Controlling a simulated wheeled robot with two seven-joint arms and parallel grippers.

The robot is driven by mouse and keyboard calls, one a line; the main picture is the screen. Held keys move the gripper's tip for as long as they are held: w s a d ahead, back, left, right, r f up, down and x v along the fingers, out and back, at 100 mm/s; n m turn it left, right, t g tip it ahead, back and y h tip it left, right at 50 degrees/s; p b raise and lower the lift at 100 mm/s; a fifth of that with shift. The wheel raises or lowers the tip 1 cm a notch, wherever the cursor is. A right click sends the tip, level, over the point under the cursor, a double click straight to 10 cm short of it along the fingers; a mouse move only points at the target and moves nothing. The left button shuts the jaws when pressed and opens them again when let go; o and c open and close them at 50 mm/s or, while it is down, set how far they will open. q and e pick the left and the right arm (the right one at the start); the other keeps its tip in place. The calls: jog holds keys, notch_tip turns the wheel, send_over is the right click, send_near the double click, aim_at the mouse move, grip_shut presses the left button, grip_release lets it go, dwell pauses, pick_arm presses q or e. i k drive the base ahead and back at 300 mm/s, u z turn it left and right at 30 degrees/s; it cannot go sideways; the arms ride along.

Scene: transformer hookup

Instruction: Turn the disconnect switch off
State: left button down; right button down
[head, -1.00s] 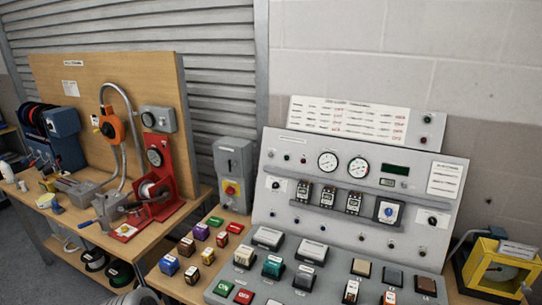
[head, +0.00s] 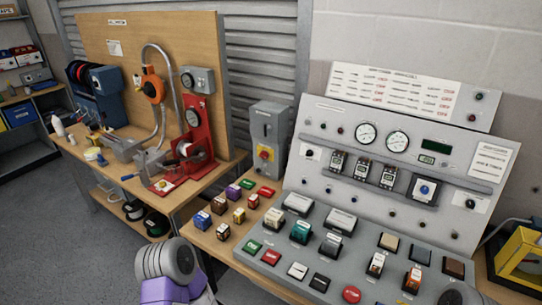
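A grey box (head: 269,128) stands upright at the back of the bench, left of the sloped control panel. It carries a red rotary knob on a yellow plate (head: 265,153), which looks like the disconnect switch. A small dark slot or lever shows above the knob; the knob's exact angle is too small to read. Part of my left arm (head: 166,262), grey with a purple section, rises at the lower edge, in front of the bench and well short of the box. Neither of my grippers is in view.
The sloped control panel (head: 320,116) with gauges and buttons fills the right. Several small coloured blocks (head: 222,231) lie on the wood in front of the box. A bench with a red tool stand (head: 197,133) is at left. A yellow device (head: 523,262) stands at far right.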

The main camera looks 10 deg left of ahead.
aim_at(264, 155)
jog(key=k, duration=1.1)
jog(key=u, duration=0.95)
jog(key=i, duration=0.25)
jog(key=u, duration=0.9)
jog(key=i, duration=1.5)
jog(key=z, duration=0.75)
jog(key=i, duration=0.95)
jog(key=z, duration=1.05)
